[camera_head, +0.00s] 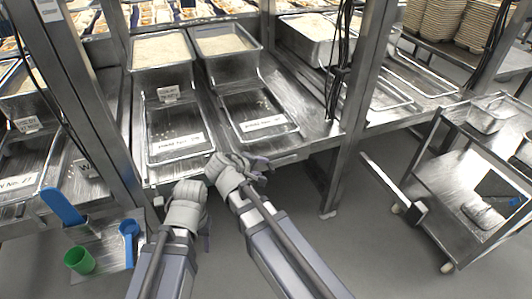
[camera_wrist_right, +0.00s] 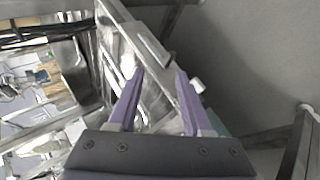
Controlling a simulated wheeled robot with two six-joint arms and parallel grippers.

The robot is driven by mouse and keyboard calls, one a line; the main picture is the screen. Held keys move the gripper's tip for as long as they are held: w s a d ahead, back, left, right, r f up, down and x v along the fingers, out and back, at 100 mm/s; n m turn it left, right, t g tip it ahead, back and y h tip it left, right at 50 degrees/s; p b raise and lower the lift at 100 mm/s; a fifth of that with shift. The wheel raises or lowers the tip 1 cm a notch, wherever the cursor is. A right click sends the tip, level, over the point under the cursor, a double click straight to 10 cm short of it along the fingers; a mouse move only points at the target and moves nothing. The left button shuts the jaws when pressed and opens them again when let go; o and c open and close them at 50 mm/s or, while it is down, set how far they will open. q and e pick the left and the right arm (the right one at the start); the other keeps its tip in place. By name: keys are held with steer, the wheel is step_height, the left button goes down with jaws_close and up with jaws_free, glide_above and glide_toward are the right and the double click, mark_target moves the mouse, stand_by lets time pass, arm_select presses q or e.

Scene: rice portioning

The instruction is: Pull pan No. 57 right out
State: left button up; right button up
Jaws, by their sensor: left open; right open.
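Two long steel pans lie side by side on the steel counter: the left pan (camera_head: 150,120) and the right pan (camera_head: 228,103). Each has a white label at its near end, the left label (camera_head: 180,147) and the right label (camera_head: 263,122); the numbers are too small to read surely, so I cannot tell which is No. 57. My right gripper (camera_head: 262,166) is open near the counter's front edge, below the right pan. Its purple fingers (camera_wrist_right: 160,76) are spread in the right wrist view, with steel edges beyond them. My left gripper (camera_head: 206,222) is open, lower left, in front of the counter.
Rice-filled pans (camera_head: 160,50) stand behind. A steel post (camera_head: 356,90) rises at the right of these pans. A steel cart (camera_head: 465,165) stands on the right. A green cup (camera_head: 79,260) and blue-handled scoop (camera_head: 62,206) are at lower left. Grey floor lies open between.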

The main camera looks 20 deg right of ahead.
mark_target(266, 139)
steer(key=shift+w+d+f+n+t+h+b, duration=0.5)
steer(key=shift+w+d+n+t+b, duration=0.5)
steer(key=shift+w+b, duration=1.35)
steer(key=shift+w+d+f+n+t+h+b, duration=0.5)
steer(key=shift+w+d+n+t+b, duration=0.75)
steer(key=shift+w, duration=1.95)
steer(key=shift+w+d+f+n+t+h+b, duration=0.4)
steer(key=shift+w+d+t+h+b, duration=0.35)
steer(key=shift+w+d+b, duration=1.25)
steer(key=shift+w+a, duration=0.5)
steer(key=shift+w, duration=0.2)
jaws_close()
